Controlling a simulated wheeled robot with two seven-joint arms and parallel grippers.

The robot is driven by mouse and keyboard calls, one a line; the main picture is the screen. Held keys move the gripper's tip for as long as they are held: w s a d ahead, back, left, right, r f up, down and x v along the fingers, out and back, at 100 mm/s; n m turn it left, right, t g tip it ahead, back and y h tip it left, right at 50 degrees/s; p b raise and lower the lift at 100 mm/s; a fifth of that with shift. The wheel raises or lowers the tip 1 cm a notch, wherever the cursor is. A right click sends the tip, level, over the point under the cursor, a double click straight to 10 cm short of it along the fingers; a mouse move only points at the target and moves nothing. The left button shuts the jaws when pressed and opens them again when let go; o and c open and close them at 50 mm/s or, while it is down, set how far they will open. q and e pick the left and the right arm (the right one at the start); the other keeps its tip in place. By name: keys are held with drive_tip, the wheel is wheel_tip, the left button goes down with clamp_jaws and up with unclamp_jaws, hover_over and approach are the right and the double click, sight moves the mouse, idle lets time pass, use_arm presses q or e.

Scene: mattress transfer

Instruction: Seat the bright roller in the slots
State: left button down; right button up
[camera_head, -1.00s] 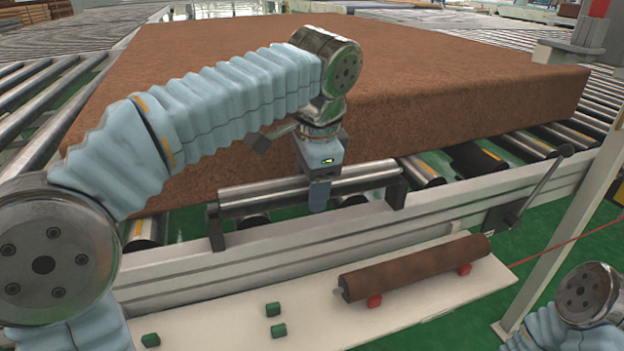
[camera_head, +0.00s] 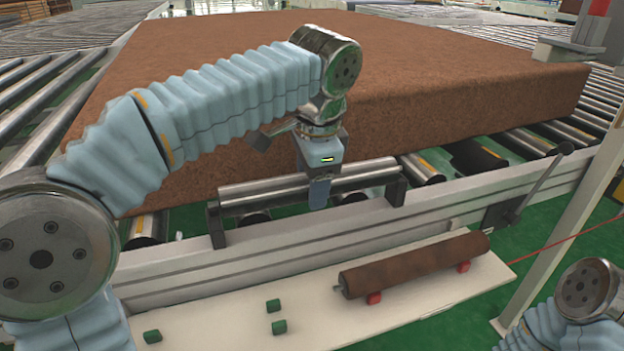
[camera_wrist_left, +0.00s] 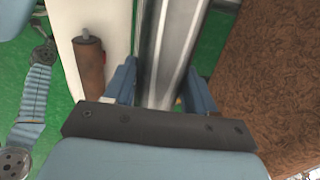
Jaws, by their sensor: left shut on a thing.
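The bright roller (camera_head: 262,196) is a long shiny metal cylinder lying across the top of the conveyor's side rail, in front of the mattress. My left gripper (camera_head: 319,192) points down and is shut on the roller near its middle. In the left wrist view, the roller (camera_wrist_left: 166,45) runs between the two blue fingers (camera_wrist_left: 160,88). The roller's ends are at the black left slot bracket (camera_head: 215,228) and the black right slot bracket (camera_head: 396,192). I cannot tell how deep the ends sit in the slots. My right gripper is out of view.
The brown mattress (camera_head: 440,70) lies on the conveyor close behind my left gripper. A brown roller (camera_head: 415,264) rests on red blocks on the white board (camera_head: 230,325) in front. Several green blocks (camera_head: 279,327) stand on that board. A lever (camera_head: 545,185) rises at the right.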

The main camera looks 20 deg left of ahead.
use_arm(q)
drive_tip(key=shift+p, duration=0.45)
idle(0.8)
drive_tip(key=shift+s+b+x, duration=0.15)
drive_tip(key=shift+b+x, duration=0.35)
drive_tip(key=shift+x, duration=0.25)
drive_tip(key=shift+s+b+x, duration=0.1)
drive_tip(key=shift+b+x, duration=0.35)
drive_tip(key=shift+x, duration=0.3)
drive_tip(key=shift+c, duration=1.4)
unclamp_jaws()
drive_tip(key=shift+d+f, duration=0.1)
drive_tip(key=shift+d, duration=0.1)
drive_tip(key=p+v, duration=0.3)
drive_tip(key=v, duration=1.1)
drive_tip(key=shift+p, duration=0.4)
